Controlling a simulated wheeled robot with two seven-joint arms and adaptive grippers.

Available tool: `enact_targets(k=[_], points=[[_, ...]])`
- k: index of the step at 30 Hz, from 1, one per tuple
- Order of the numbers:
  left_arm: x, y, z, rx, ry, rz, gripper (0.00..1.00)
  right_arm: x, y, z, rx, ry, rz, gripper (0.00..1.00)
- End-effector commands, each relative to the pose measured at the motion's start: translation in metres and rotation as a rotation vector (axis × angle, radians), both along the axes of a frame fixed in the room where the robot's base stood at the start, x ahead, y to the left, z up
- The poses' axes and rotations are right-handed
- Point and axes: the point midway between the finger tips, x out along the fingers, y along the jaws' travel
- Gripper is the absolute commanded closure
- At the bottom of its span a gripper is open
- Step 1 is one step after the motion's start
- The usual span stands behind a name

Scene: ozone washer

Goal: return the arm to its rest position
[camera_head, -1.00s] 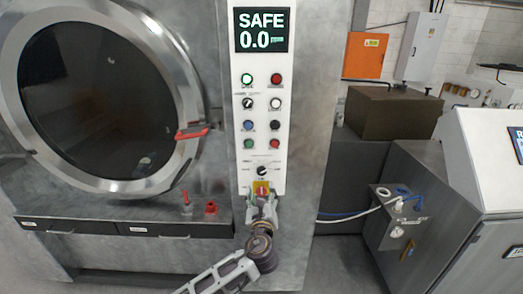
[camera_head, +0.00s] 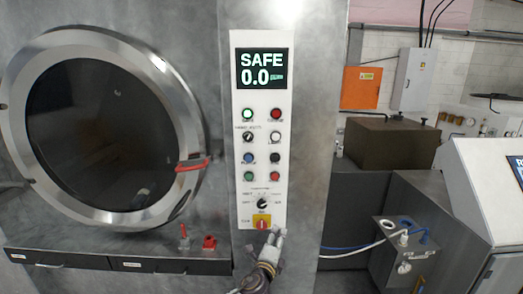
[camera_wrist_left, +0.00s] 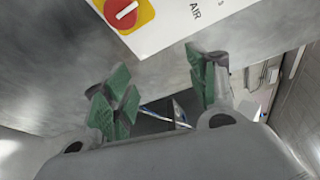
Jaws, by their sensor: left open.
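My left gripper (camera_head: 272,243) comes up from the bottom of the head view, just below and right of the red and yellow rotary switch (camera_head: 262,222) on the white control panel (camera_head: 238,165). In the left wrist view its two green-padded fingers (camera_wrist_left: 162,92) are spread apart with nothing between them. The same red and yellow switch (camera_wrist_left: 122,12) shows at the top of that view, beyond the fingers and apart from them. My right gripper is in neither view.
The washer's round door (camera_head: 100,130) with a red handle (camera_head: 192,164) is at the left. The screen (camera_head: 262,68) reads SAFE 0.0. A grey box with hoses (camera_head: 398,250) and a white-sided cabinet (camera_head: 485,190) stand at the right.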

Motion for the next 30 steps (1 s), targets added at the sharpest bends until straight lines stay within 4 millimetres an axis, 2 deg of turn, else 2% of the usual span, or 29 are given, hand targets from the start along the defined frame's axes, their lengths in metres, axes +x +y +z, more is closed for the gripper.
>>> enact_targets(k=[1, 5, 9, 11, 15, 19, 23, 30], points=[[0.008, 0.006, -0.014, -0.051, 0.041, 0.004, 0.42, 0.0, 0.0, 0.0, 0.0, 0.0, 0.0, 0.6], [0.028, 0.024, -0.049, -0.215, 0.155, 0.026, 0.42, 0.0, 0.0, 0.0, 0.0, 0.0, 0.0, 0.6], [0.051, 0.051, -0.086, -0.393, 0.271, 0.077, 0.42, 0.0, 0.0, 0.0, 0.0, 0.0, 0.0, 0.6], [0.058, 0.064, -0.103, -0.465, 0.317, 0.105, 0.42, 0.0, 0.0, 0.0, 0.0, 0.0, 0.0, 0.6], [0.068, 0.098, -0.15, -0.626, 0.423, 0.185, 0.42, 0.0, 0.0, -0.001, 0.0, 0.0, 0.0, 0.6], [0.067, 0.13, -0.201, -0.76, 0.512, 0.274, 0.42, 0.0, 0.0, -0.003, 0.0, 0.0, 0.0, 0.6], [0.057, 0.162, -0.251, -0.87, 0.587, 0.365, 0.42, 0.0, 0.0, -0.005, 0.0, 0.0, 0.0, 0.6], [0.018, 0.212, -0.342, -1.008, 0.696, 0.532, 0.42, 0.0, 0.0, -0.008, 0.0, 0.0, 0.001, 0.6]])
